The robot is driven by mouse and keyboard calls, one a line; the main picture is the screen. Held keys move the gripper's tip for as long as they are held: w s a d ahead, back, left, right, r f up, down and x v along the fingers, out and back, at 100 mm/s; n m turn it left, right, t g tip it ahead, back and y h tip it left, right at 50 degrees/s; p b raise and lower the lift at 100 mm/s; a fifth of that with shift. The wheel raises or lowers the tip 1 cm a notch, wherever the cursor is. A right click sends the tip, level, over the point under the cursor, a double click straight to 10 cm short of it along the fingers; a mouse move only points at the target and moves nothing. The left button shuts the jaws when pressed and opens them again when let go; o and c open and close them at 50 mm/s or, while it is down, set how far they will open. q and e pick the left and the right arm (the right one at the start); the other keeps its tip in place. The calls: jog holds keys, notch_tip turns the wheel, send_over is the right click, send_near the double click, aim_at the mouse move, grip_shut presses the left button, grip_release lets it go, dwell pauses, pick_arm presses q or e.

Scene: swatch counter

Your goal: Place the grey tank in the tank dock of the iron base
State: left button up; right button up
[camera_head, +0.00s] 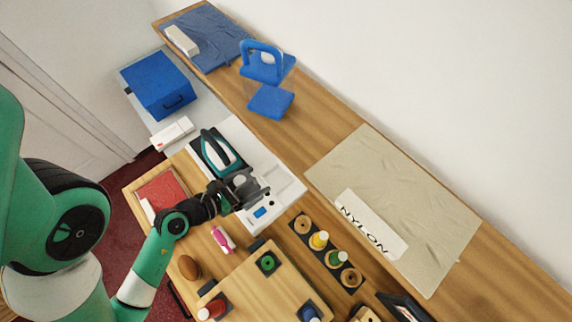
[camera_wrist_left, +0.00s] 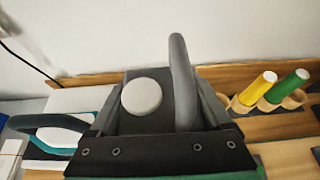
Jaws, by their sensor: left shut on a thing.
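The grey tank (camera_wrist_left: 155,117) is held between the fingers of my left gripper (camera_head: 240,187). In the left wrist view the tank shows a round pale cap and an upright grey handle. In the head view the tank (camera_head: 254,186) is over the iron base (camera_head: 286,188), a white slab. I cannot tell whether it touches the base. The tank dock is hidden behind the gripper and tank. The teal iron (camera_head: 222,150) with a dark handle rests on the base's far left part; it also shows in the left wrist view (camera_wrist_left: 60,135). My right gripper is out of view.
A blue box (camera_head: 160,82) and a blue stand (camera_head: 268,75) are farther back. A NYLON-labelled cloth (camera_head: 430,210) lies right of the base. Spools in dark holders (camera_head: 325,250), a pink item (camera_head: 222,239) and a wooden board (camera_head: 275,290) are in front.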

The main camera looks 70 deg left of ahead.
pick_arm(q)
jog(key=shift+w+f, duration=0.1)
jog(key=shift+f, duration=0.05)
jog(key=a+x, duration=0.2)
jog(key=x, duration=0.7)
jog(key=b, duration=0.5)
send_over(283, 175)
notch_tip(283, 175, down, 9)
jog(key=shift+w+d+r, duration=0.1)
jog(key=shift+r, duration=0.15)
jog(key=shift+f, duration=0.25)
jog(key=shift+r, duration=0.15)
jog(key=o, duration=1.5)
